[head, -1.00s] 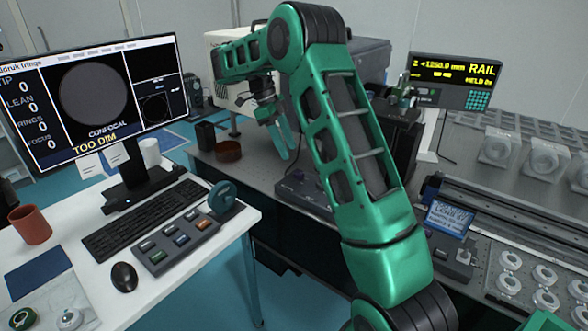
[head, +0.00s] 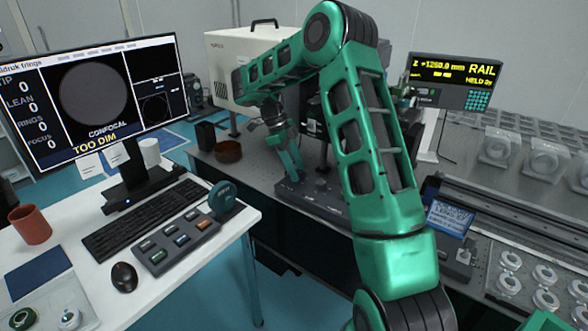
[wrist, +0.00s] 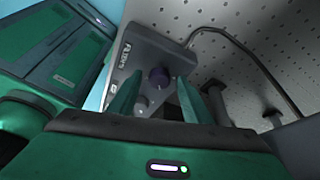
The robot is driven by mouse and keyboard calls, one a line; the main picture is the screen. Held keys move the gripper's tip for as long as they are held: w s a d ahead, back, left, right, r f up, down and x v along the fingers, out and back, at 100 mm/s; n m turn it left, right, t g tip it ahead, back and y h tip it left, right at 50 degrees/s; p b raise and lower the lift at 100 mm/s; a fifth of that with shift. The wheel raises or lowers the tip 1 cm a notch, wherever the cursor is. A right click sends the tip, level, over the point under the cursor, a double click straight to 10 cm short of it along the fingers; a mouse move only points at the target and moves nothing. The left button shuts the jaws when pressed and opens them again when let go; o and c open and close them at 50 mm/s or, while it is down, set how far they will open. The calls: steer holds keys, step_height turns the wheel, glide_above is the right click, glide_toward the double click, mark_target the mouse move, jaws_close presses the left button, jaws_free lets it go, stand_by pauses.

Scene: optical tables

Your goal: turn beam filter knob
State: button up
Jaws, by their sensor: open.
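The filter control box (wrist: 148,60) is a dark grey box with white lettering in the wrist view. In the head view the box (head: 318,197) lies at the front edge of the optical table. My gripper (head: 294,172) is over the left end of the box, pointing down. I cannot tell the exact gap to the knob.
A cable (wrist: 250,55) runs from the box over the perforated table top (wrist: 285,30). Dark posts (wrist: 213,98) stand right of the fingers. A brown dish (head: 228,151) sits left of my gripper. The desk with the monitor (head: 92,98) is at the left.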

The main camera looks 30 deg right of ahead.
steer(key=c, duration=1.1)
steer(key=shift+o, duration=0.2)
steer(key=shift+n, duration=0.4)
steer(key=n+t, duration=0.1)
steer(key=n, duration=0.1)
steer(key=n+h, duration=0.1)
steer(key=n, duration=0.1)
steer(key=shift+s+a+r+n+t, duration=0.1)
steer(key=shift+s+a+n+t, duration=0.1)
steer(key=shift+n+t, duration=0.2)
steer(key=n+t, duration=0.1)
steer(key=n, duration=0.1)
steer(key=n+t, duration=0.1)
steer(key=n, duration=0.2)
steer(key=shift+s+d+h, duration=0.1)
steer(key=shift+s+h, duration=0.05)
steer(key=shift+h, duration=0.25)
steer(key=shift+n, duration=0.3)
steer(key=o, duration=1.1)
steer(key=shift+c, duration=0.2)
